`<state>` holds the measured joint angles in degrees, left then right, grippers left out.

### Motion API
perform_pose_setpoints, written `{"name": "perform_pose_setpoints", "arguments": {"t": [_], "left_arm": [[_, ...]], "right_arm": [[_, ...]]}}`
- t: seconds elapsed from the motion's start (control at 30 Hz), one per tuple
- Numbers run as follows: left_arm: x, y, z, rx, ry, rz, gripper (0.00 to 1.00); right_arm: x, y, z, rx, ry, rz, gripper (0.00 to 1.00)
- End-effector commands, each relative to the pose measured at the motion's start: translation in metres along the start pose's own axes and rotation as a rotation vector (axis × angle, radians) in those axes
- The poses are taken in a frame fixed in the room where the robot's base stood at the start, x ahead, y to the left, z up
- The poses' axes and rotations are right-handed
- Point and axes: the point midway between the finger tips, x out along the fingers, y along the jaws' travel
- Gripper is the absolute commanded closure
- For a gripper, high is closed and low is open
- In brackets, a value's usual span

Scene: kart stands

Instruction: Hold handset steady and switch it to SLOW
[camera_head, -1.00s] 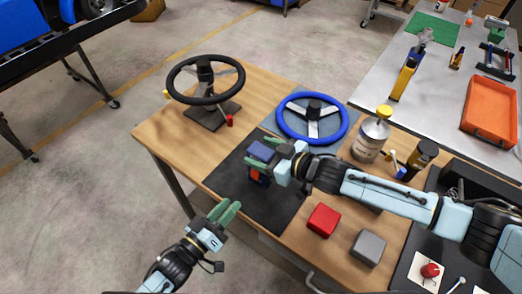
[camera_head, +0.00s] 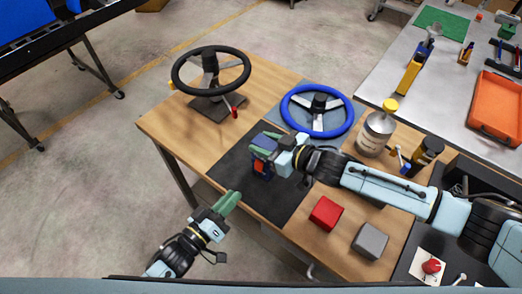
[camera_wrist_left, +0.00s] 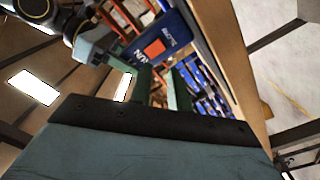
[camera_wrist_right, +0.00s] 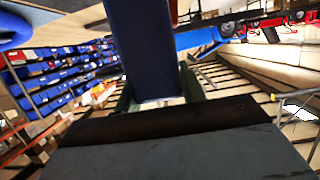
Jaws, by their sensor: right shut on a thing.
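The handset (camera_head: 262,166) is a small dark blue box with an orange-red patch, held upright above the black mat (camera_head: 241,191). In the right wrist view the handset (camera_wrist_right: 140,45) is a blue block between the fingers. My left gripper (camera_head: 231,201) is empty and open, off the table's front edge, lower left of the handset and apart from it. In the left wrist view the handset (camera_wrist_left: 158,46) shows its orange patch and white lettering beyond the open fingers (camera_wrist_left: 160,88). The switch setting cannot be read.
A black steering wheel (camera_head: 181,83) on a stand and a blue steering wheel (camera_head: 342,122) are behind the mat. A red block (camera_head: 326,212) and a grey block (camera_head: 370,241) sit right of it. A canister (camera_head: 376,132) stands behind my right forearm.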

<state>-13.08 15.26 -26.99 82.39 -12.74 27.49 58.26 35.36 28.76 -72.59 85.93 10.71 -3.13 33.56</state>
Motion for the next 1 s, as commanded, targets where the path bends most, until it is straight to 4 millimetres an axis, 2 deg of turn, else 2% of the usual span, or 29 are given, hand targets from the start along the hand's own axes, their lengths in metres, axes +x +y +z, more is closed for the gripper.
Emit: {"name": "perform_pose_setpoints", "arguments": {"t": [0.03, 0.13, 0.4, 0.53, 0.7, 1.0], "left_arm": [[-0.003, 0.000, -0.001, -0.035, -0.005, -0.006, 0.89], [-0.012, 0.000, -0.006, -0.164, -0.016, -0.026, 1.00], [-0.038, 0.009, -0.016, -0.632, -0.053, -0.100, 1.00], [-0.046, 0.014, -0.018, -0.790, -0.065, -0.127, 1.00], [-0.050, 0.017, -0.019, -0.875, -0.071, -0.143, 1.00], [-0.050, 0.017, -0.019, -0.878, -0.070, -0.143, 1.00]], "right_arm": [[0.000, 0.000, 0.000, 0.000, -0.001, 0.001, 0.90], [0.000, 0.000, 0.000, 0.000, -0.001, 0.001, 0.90], [0.000, 0.000, 0.001, 0.000, -0.001, 0.001, 0.90], [0.000, 0.000, 0.001, 0.001, -0.001, 0.001, 0.90], [0.000, 0.000, 0.001, 0.001, -0.001, 0.001, 0.90], [0.000, 0.000, 0.001, 0.000, -0.001, 0.001, 0.90]]}}
